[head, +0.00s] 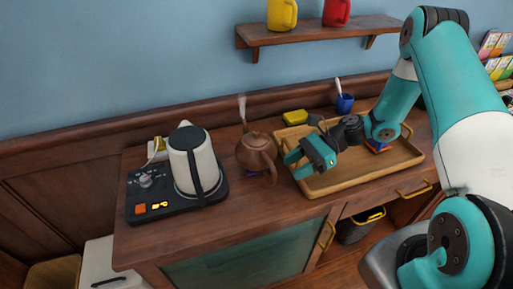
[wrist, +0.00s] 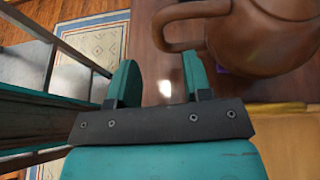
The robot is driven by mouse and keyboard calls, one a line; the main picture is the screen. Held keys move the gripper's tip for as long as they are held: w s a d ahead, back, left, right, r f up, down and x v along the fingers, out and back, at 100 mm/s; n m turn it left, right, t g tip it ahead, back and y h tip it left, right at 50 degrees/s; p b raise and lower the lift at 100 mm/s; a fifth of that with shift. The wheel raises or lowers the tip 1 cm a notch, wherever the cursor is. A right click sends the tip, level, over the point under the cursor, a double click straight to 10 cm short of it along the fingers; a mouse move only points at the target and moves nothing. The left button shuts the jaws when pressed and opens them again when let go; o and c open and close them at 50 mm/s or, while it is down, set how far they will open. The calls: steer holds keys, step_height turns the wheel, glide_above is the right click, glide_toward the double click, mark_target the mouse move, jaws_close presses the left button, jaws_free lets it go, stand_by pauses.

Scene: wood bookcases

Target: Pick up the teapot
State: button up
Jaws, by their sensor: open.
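The teapot (head: 257,152) is brown and rounded, and stands upright on the wooden cabinet top, between the kettle and the wooden tray. Its handle curves toward the front. In the wrist view the teapot (wrist: 265,45) fills the upper right, with its looped handle (wrist: 166,28) ahead of the fingers. My gripper (head: 292,166) is just right of the teapot, over the tray's left end. In the wrist view my gripper (wrist: 160,85) is open, with nothing between its fingers. The fingers appear apart from the handle.
A white and black kettle (head: 192,160) stands on a black base to the left. The wooden tray (head: 340,182) lies under my arm, with a yellow sponge (head: 295,117) and blue cup (head: 344,103) behind it. A shelf (head: 320,34) with yellow and red canisters hangs above.

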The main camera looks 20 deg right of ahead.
mark_target(272, 180)
steer(key=x, duration=0.3)
steer(key=shift+a, duration=0.15)
steer(key=p+x, duration=0.2)
steer(key=x, duration=0.2)
steer(key=shift+s+a, duration=0.1)
steer(key=shift+a+f+p, duration=0.3)
steer(key=shift+a+f, duration=0.05)
steer(key=shift+a, duration=0.15)
jaws_close()
